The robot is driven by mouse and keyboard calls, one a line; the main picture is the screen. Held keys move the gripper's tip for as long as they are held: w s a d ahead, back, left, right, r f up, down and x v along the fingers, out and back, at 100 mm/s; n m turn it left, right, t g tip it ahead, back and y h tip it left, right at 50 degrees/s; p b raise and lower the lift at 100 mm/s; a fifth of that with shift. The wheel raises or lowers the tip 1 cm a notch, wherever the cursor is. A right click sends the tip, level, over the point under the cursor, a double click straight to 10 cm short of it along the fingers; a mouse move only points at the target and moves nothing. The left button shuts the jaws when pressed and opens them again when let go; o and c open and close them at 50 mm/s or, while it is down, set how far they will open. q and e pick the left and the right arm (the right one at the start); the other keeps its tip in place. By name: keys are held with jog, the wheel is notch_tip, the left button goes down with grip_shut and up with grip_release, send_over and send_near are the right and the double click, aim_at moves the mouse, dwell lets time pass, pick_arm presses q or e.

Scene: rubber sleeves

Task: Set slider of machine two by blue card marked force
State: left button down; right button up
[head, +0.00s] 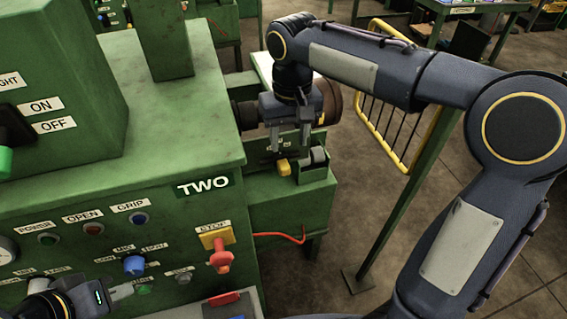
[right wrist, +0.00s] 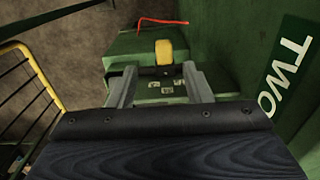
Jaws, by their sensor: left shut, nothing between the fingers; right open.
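Machine two (head: 215,165) is a green cabinet with a "TWO" label. A green side box (head: 290,205) stands against its right side and carries a yellow slider knob (head: 283,167). My right gripper (head: 290,142) is open above this box. In the right wrist view the yellow knob (right wrist: 164,52) shows just beyond and between the open fingertips (right wrist: 159,74), apart from them as far as I can tell. Small white labels (right wrist: 167,88) lie along the slider; their marks are unreadable. My left gripper (head: 128,290) is shut and empty before the front panel. I cannot make out a blue card.
The front panel has a blue knob (head: 134,265), a red stop handle (head: 220,258) and several buttons. A small grey roll holder (head: 317,168) sits right of the yellow knob. A yellow rail (head: 408,150) stands right of the box. A red cable (head: 285,237) hangs below.

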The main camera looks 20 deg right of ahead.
aim_at(284, 165)
jog(key=shift+w+a+f, duration=0.3)
jog(key=shift+w+a, duration=0.05)
jog(key=shift+w, duration=0.15)
jog(key=shift+w+f, duration=0.1)
jog(key=shift+f, duration=0.15)
notch_tip(284, 165, down, 7)
jog(key=shift+f, duration=0.1)
grip_shut()
